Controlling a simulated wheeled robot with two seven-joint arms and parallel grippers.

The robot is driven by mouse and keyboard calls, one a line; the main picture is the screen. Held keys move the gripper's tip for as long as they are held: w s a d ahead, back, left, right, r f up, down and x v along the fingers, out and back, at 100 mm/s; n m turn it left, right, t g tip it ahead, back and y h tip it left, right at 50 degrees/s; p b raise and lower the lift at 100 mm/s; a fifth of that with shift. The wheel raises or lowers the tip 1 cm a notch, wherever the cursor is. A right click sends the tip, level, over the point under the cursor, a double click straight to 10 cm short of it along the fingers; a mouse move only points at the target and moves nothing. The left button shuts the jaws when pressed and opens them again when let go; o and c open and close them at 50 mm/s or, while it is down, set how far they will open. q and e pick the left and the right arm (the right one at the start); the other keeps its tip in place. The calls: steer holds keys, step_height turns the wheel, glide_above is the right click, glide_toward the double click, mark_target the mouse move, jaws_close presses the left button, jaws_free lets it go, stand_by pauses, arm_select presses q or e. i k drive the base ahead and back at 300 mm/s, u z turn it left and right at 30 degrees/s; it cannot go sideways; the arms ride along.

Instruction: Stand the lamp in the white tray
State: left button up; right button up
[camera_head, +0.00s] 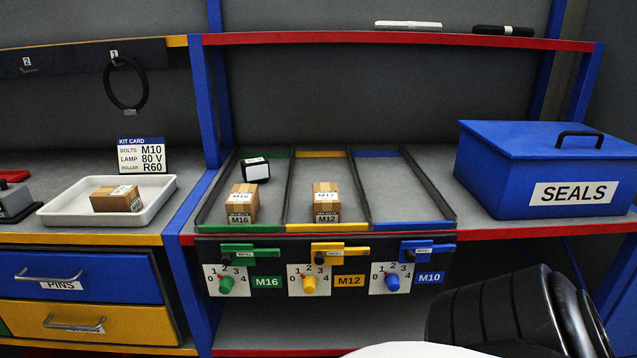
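The white tray (70,209) sits on the left bench, with a small brown carton (117,198) in it. No object is clearly a lamp. A kit card (142,157) behind the tray reads bolts M10, lamp 80 V, roller R60. A small black object with a white label (255,169) lies at the back of the green-edged lane; its type is unclear. A white bar (408,25) and a black bar (503,31) lie on the top shelf, too small to identify. Neither of my grippers is in view; a dark part of my body shows at the bottom right.
Brown cartons marked M16 (242,203) and M12 (327,201) stand in the green and yellow lanes; the blue lane (401,192) is empty. A blue SEALS box (547,167) stands right. A black ring (126,82) hangs at hook 1. A blue post divides the benches.

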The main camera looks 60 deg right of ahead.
mark_target(145, 195)
steer(key=k, duration=0.25)
steer(key=z, duration=1.15)
